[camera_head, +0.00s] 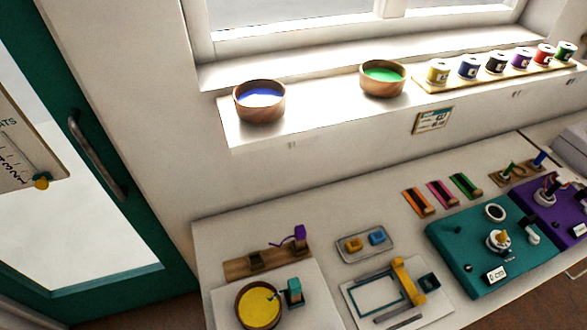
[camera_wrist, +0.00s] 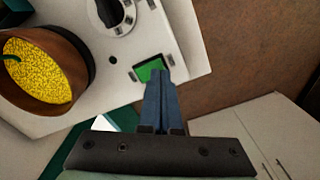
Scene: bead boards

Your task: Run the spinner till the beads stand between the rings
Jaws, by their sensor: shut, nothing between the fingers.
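The spinner's wooden bowl (camera_head: 239,309) holds yellow beads (camera_head: 259,307) at the front left of the table; it shows at the left of the wrist view (camera_wrist: 78,79). A teal wire (camera_wrist: 12,57) dips into the beads (camera_wrist: 40,72). In the head view a teal post (camera_head: 294,292) stands at the bowl's right. In the wrist view my gripper (camera_wrist: 158,78) is shut and empty, with its tips over the lower edge of a green button (camera_wrist: 149,67) on the white base (camera_wrist: 128,84). Contact cannot be told. A dark dial (camera_wrist: 110,13) sits above. I cannot make out the rings.
A wooden holder (camera_head: 240,268) with a purple post stands behind the bowl. A tray (camera_head: 366,256), a frame with a yellow bar (camera_head: 402,279) and a teal board (camera_head: 450,245) lie to the right. Bowls (camera_head: 259,115) and thread spools stand on the sill.

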